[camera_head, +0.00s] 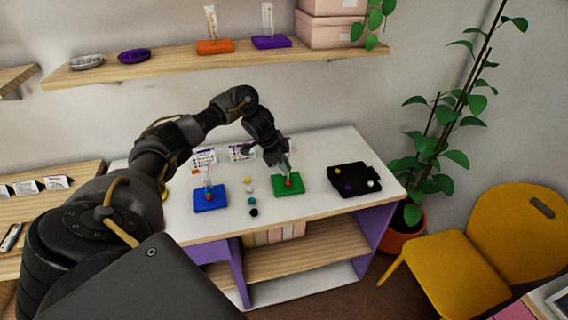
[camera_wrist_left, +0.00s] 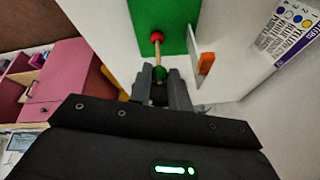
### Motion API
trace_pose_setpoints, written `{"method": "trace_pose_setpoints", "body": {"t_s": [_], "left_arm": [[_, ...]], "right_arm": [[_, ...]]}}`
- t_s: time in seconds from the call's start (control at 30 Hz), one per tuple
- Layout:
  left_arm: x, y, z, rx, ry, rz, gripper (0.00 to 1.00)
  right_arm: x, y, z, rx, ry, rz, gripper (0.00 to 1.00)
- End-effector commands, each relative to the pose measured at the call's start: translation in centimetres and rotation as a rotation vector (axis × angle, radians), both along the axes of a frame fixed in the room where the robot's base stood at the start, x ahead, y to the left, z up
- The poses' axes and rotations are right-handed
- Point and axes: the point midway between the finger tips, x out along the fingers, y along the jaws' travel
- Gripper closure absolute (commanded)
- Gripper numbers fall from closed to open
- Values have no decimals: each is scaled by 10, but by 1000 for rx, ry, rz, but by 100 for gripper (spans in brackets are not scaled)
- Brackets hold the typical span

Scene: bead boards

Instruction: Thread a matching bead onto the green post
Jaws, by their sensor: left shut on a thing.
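The green board (camera_head: 278,189) lies on the white table, and its upper part shows in the wrist view (camera_wrist_left: 175,14). A red bead (camera_wrist_left: 157,37) sits low on its pale post (camera_wrist_left: 158,55), near the board; it also shows in the head view (camera_head: 289,183). My left gripper (camera_wrist_left: 160,86) is above the board, shut on a green bead (camera_wrist_left: 160,73). The bead is in line with the post and at its upper end; I cannot tell how far the post passes into it. In the head view the gripper hides the bead. My right gripper is in neither view.
Loose beads, yellow (camera_head: 247,180), white (camera_head: 249,190), teal (camera_head: 251,201) and black (camera_head: 254,212), lie left of the green board. A blue board (camera_head: 218,203) stands farther left. A black tray (camera_head: 343,177) with a few beads is at right. Printed cards (camera_head: 240,152) stand behind.

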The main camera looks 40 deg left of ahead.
Motion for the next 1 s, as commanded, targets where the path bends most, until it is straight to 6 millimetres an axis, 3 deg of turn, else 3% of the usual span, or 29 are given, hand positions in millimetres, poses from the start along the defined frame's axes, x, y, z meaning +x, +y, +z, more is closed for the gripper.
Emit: {"method": "trace_pose_setpoints", "body": {"t_s": [0.07,0.1,0.3,0.67,0.8,1.0], "left_arm": [[0,0,0,0,0,0,100],[0,0,0,0,0,0,78],[0,0,0,0,0,0,56],[-2,2,8,0,-4,0,56],[-10,8,29,2,-6,-1,56],[-23,18,69,4,-5,0,56]], "right_arm": [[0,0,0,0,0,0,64],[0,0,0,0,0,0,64],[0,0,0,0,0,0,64],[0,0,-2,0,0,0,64],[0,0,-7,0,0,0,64],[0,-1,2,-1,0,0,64]]}}
